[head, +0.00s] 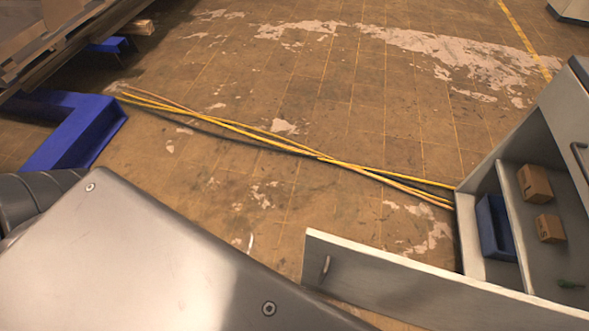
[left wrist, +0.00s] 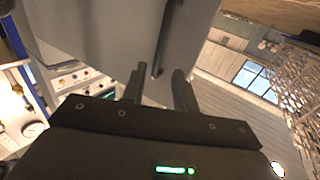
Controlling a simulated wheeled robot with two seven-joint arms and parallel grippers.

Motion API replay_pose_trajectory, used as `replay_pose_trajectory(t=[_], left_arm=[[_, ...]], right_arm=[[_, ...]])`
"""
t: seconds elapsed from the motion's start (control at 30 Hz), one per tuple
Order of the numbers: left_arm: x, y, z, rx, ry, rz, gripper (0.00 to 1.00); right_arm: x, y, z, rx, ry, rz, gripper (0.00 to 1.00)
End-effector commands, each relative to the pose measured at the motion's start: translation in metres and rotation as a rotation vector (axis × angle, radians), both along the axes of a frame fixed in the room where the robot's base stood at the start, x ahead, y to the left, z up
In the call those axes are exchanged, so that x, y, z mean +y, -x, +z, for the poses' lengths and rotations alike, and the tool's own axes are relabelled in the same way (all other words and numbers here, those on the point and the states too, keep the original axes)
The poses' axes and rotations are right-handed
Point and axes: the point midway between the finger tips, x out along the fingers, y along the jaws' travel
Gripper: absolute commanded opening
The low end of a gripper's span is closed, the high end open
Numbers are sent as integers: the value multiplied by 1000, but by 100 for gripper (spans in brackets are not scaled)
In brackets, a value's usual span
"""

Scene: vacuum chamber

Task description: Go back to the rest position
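My left gripper (left wrist: 158,72) shows in the left wrist view, with its two dark fingers standing apart. A grey panel (left wrist: 110,35) with a dark bar handle (left wrist: 168,38) lies beyond the fingers. The handle appears between them in the picture, but I cannot tell how far away it is, and I see no clear contact. Neither gripper shows in the head view. A large grey metal part, probably my own arm, fills the lower left there. My right gripper is out of view.
A grey cabinet (head: 478,183) stands open at right, its door (head: 430,283) swung out low across the floor. Inside are a blue bin (head: 495,228) and cardboard boxes (head: 535,183). Yellow cables (head: 290,146) cross the floor. A blue support (head: 75,130) stands at left. Floor beyond the cables is clear.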

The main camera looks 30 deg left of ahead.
Motion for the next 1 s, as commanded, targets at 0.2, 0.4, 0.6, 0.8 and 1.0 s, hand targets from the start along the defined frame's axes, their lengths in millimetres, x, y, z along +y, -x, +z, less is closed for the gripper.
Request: replay_pose_trajectory(t=[0.2, 0.4, 0.6, 0.8, 1.0], left_arm=[[0, 0, 0, 0, 0, 0, 29], [7, -3, -40, 145, -56, -45, 29], [63, 12, -156, 615, -216, -95, 29], [156, 51, -230, 1103, -345, -15, 29], [211, 85, -248, 1383, -397, 77, 29]], right_arm=[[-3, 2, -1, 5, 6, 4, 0], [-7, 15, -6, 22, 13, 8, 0], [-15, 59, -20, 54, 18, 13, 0], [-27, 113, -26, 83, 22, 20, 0], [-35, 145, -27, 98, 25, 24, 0]])
